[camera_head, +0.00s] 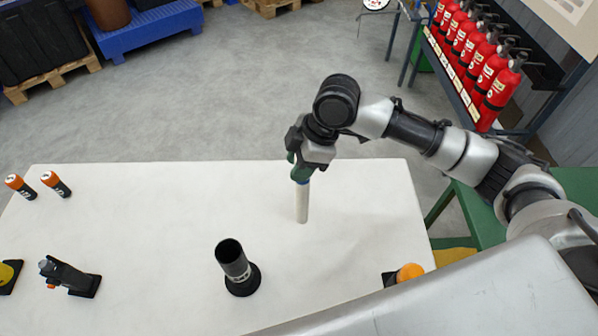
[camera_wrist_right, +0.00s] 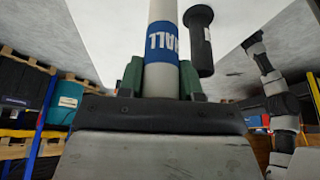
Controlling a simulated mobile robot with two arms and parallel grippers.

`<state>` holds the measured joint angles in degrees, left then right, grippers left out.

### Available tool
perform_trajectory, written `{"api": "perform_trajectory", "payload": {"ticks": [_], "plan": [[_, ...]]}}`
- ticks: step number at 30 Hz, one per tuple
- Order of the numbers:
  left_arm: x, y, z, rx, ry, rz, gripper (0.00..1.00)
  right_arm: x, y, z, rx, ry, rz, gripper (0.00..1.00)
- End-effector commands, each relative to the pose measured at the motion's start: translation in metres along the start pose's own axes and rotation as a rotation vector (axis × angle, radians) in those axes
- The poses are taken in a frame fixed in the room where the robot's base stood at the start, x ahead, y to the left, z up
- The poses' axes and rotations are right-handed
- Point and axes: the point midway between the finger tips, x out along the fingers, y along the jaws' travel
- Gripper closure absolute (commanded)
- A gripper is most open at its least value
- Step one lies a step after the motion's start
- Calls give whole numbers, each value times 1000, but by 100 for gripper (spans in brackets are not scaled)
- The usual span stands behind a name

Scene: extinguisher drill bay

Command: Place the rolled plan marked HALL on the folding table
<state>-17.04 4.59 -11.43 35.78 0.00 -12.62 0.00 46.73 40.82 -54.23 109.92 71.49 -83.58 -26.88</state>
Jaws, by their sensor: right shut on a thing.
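The rolled plan marked HALL (camera_head: 303,203) is a pale tube with a blue band. In the head view it hangs upright below my right gripper (camera_head: 301,174), over the white folding table (camera_head: 150,235). Its lower end is at or just above the tabletop; I cannot tell whether it touches. In the right wrist view the blue HALL label shows on the plan (camera_wrist_right: 161,50), and the green fingers of my right gripper (camera_wrist_right: 160,80) are shut on it from both sides. My left gripper cannot be made out in either view.
A black upright tube holder (camera_head: 234,262) stands left of the plan. Two orange-capped cylinders (camera_head: 55,184) lie at the far left. A black device (camera_head: 70,277) and an orange knob (camera_head: 410,271) sit near the front. Red extinguishers (camera_head: 483,68) stand on a rack beyond.

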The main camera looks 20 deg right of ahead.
Motion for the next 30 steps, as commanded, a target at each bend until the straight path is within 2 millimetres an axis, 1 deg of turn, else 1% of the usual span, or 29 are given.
{"api": "perform_trajectory", "payload": {"ticks": [2, 9, 20, 21, 25, 30], "plan": [[-2, 1, 0, -1, 0, 1, 11, 5, 0, 2, 0, -1, -3, 100], [-9, 2, 1, -1, -3, 2, 11, 34, -1, 14, 1, -1, -2, 100], [-8, 2, 3, 0, -7, 2, 11, 40, -1, 16, 0, -1, -2, 100], [-8, 2, 3, 0, -7, 2, 11, 40, -1, 16, 0, -1, -1, 61], [-8, 2, 3, 0, -7, 2, 11, 39, -1, 16, -1, -1, -1, 41], [-8, 2, 3, 0, -7, 2, 11, 39, -1, 16, -1, -1, -1, 40]]}}
